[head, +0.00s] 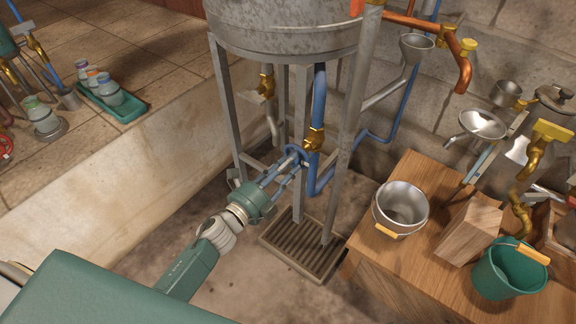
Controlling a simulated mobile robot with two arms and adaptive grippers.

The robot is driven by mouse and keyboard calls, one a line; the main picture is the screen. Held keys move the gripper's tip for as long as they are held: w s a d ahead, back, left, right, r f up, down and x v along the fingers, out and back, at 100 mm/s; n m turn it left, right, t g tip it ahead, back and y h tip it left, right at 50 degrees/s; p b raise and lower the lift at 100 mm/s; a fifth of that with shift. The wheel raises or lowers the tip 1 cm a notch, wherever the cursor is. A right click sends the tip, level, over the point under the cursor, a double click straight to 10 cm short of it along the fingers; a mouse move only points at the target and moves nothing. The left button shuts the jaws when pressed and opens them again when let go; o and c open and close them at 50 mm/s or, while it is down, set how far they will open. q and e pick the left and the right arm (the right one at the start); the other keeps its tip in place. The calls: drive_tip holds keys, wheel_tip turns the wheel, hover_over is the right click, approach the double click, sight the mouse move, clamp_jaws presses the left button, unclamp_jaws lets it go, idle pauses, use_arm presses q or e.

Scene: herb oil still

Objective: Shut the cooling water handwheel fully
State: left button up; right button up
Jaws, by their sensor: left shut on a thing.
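The blue cooling water handwheel (293,151) sits low on the blue pipe (320,98) beneath the grey metal tank, beside a brass valve body (315,138). My left gripper (290,165) reaches in from the lower left between the stand legs. Its fingers are shut on the handwheel's rim and hide part of it. How far the wheel is turned cannot be told. My right gripper is not in view.
The tank (285,25) stands on grey legs close around my left gripper. A floor grate (300,252) lies below. A wooden bench (405,275) with a metal bucket (402,205) and green bucket (508,270) is at right. A tiled ledge (130,60) is at left.

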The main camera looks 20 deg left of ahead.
use_arm(q)
drive_tip(key=shift+w+a, duration=0.1)
drive_tip(key=shift+a, duration=0.3)
drive_tip(key=o, duration=1.2)
drive_tip(key=shift+c, duration=0.2)
drive_tip(key=v, duration=1.2)
drive_tip(key=shift+r, duration=0.1)
